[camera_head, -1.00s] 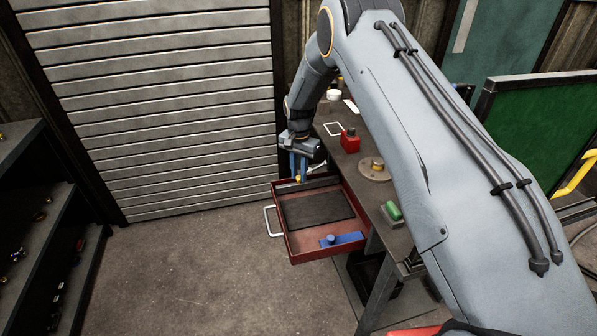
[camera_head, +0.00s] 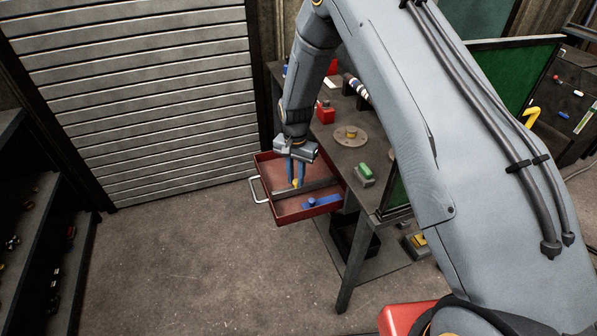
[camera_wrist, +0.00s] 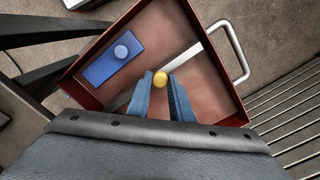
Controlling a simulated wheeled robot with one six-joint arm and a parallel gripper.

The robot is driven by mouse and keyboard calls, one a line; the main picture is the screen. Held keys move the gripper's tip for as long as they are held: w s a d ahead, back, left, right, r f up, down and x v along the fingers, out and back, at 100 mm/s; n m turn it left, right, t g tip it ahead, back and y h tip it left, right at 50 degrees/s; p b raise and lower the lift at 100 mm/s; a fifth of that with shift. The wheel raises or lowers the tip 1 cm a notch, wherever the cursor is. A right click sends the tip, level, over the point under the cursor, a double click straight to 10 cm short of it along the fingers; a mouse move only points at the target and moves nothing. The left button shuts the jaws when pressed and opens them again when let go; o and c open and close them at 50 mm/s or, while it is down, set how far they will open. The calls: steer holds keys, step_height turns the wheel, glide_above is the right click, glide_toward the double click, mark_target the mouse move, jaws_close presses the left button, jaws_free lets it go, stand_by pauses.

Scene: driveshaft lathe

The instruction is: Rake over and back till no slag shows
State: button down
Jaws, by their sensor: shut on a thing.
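A blue block (camera_wrist: 113,58) with a blue knob lies on one side of the bar. The visible floor in the wrist view is reddish, with no dark patch; my gripper hides part of it.
The workbench (camera_head: 377,190) holds a red block (camera_head: 326,112), a round plate with a yellow knob (camera_head: 350,136) and a green-topped block (camera_head: 364,172). A metal handle (camera_head: 258,190) sticks out from the tray. A roller shutter stands behind, dark shelves at left; the floor between is open.

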steer(key=c, duration=1.6)
jaws_free()
steer(key=shift+o, duration=0.2)
steer(key=shift+r+b, duration=1.2)
steer(key=shift+r, duration=2.7)
